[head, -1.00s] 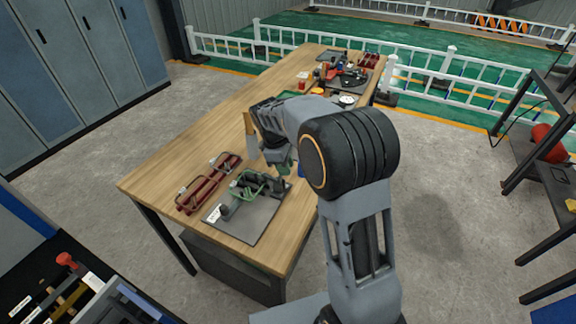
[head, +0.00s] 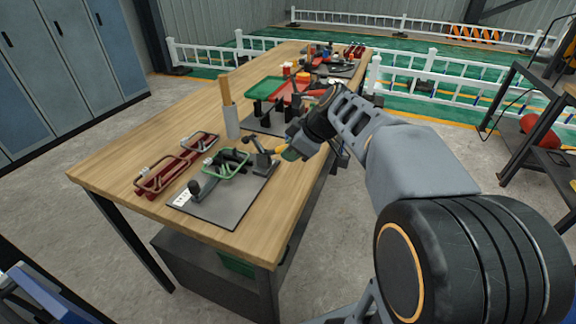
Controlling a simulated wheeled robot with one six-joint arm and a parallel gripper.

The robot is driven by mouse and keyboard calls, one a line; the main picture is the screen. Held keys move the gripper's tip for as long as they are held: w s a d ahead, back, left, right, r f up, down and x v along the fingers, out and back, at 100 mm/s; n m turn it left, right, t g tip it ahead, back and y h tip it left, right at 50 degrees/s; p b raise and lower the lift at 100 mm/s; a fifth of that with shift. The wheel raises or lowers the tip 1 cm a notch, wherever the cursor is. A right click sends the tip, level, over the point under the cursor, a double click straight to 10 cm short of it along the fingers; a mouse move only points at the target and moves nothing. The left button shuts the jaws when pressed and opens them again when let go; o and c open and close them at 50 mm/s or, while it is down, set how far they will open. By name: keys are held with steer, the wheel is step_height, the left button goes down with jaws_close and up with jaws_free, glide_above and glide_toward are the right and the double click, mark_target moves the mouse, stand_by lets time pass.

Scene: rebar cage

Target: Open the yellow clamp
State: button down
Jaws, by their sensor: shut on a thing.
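The yellow clamp (head: 281,150) shows as a small yellow piece at the right edge of the near dark grey plate (head: 225,203). My gripper (head: 285,153) is at that piece and is shut on it, with the arm reaching in from the right. The fingers are small and partly hidden, so the exact grip is hard to see. A dark upright fixture (head: 263,160) stands just left of the gripper. A green bent-bar frame (head: 226,165) lies on the plate to the left, among dark blocks.
Red frames (head: 160,178) lie left of the plate. A grey cylinder (head: 231,122) holding a tan upright piece stands behind. Green (head: 262,88) and red trays are farther back on the wooden table (head: 125,160). The table's front left is clear.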

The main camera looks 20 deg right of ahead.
steer(key=shift+s+d+f+t+y+b, duration=0.15)
steer(key=shift+f+t+y+b, duration=0.35)
steer(key=shift+b, duration=1)
steer(key=shift+s+d+f+t+y+b, duration=0.15)
steer(key=shift+f+b, duration=0.5)
steer(key=shift+b, duration=0.8)
steer(key=shift+w+f+t+y+b, duration=0.1)
steer(key=shift+t+y+b, duration=0.2)
steer(key=shift+b, duration=0.9)
steer(key=c, duration=1)
jaws_free()
steer(key=shift+o, duration=0.2)
steer(key=p+v, duration=0.2)
steer(key=v, duration=1.2)
steer(key=shift+p, duration=0.35)
steer(key=shift+d+f, duration=0.15)
steer(key=shift+f, duration=0.05)
